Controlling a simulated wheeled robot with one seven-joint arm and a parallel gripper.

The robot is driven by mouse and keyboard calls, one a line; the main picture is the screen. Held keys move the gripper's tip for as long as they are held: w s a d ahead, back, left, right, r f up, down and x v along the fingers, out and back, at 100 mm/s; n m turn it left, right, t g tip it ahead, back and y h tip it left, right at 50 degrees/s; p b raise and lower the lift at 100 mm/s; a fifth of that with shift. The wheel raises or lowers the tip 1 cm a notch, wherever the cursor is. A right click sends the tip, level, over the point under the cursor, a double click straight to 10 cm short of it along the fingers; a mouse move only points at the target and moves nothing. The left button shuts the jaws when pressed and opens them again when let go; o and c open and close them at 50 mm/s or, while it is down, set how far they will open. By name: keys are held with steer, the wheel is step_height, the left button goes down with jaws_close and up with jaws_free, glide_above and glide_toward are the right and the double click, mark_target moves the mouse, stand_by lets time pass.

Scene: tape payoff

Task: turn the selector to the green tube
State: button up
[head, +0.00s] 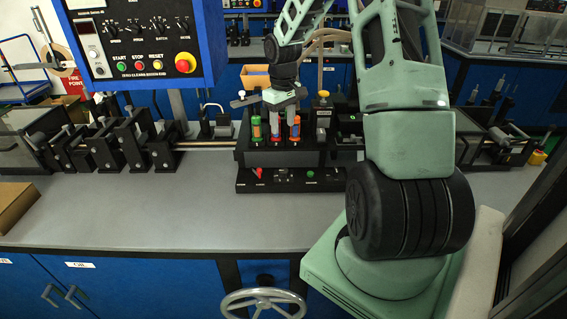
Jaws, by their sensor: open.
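Three upright tubes stand side by side in a black block (285,157) in the middle of the bench. The left tube (256,141) is green with an orange part, the middle tube (275,139) has red at its base, and the right tube (294,139) shows orange. A small red lever (258,173), which looks like the selector, sits on the black front panel below the tubes; its exact pointing direction is too small to tell. My gripper (273,106) is open above and behind the tubes, apart from the lever.
A blue control box (145,45) with buttons hangs at upper left. A black roller mechanism (110,145) with a steel rod stands left of the block. A handwheel (262,302) sits below the bench front. The grey bench top (150,205) is clear in front.

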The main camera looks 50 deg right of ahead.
mark_target(284, 170)
step_height(284, 170, down, 17)
steer(key=p, duration=0.3)
steer(key=shift+s+d+f, duration=0.1)
steer(key=shift+d+f, duration=0.05)
steer(key=shift+f, duration=0.05)
steer(key=shift+c, duration=0.3)
steer(key=c, duration=0.9)
